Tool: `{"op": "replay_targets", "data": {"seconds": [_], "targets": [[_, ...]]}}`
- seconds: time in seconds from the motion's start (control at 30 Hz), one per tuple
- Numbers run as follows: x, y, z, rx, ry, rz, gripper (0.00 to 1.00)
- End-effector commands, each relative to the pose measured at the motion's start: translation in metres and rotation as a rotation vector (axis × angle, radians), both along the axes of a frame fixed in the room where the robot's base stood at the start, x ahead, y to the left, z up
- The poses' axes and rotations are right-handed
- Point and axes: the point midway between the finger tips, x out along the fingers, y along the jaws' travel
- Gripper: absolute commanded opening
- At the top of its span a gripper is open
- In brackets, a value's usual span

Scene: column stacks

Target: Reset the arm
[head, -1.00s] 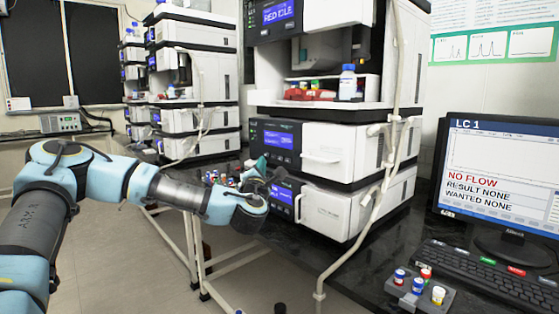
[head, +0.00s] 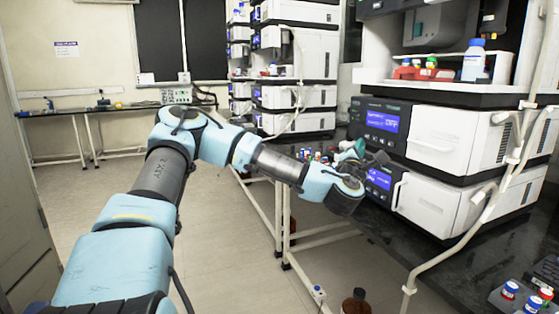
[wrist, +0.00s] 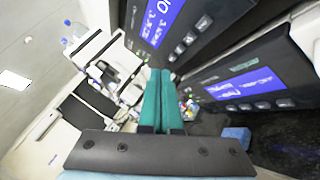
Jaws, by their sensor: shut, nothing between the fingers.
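My gripper (head: 352,150) is at the end of my blue and grey arm in the head view, in front of the near instrument stack. In the wrist view its two teal fingers (wrist: 161,100) lie together, shut with nothing between them. The near stack (head: 450,135) is white and black with blue displays. In the head view the gripper is close to the lower module's panel; I cannot tell the exact gap.
Small coloured-cap vials (head: 318,156) stand on the dark bench behind the gripper. A blue-capped bottle (head: 473,62) stands on the near stack's shelf. A second stack (head: 300,85) is farther back. A brown bottle (head: 356,303) is on the floor. Open floor (head: 90,200) lies to the left.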

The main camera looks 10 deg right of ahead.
Motion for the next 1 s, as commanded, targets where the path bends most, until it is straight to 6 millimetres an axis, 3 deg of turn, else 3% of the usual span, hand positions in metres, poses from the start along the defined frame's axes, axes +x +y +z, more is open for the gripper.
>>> {"op": "replay_targets", "data": {"seconds": [0.13,0.23,0.37,0.5,0.67,0.77,0.9,1.0], "targets": [[-0.019,-0.014,-0.011,0.177,-0.065,-0.089,0.00],[-0.038,-0.020,-0.037,0.427,-0.144,-0.201,0.00],[-0.056,0.002,-0.083,0.809,-0.235,-0.344,0.00],[-0.062,0.063,-0.122,1.193,-0.276,-0.475,0.00],[-0.064,0.164,-0.137,1.572,-0.234,-0.603,0.00],[-0.072,0.235,-0.129,1.759,-0.163,-0.679,0.00],[-0.099,0.327,-0.103,1.929,-0.019,-0.787,0.00],[-0.127,0.376,-0.083,1.979,0.081,-0.860,0.00]]}}
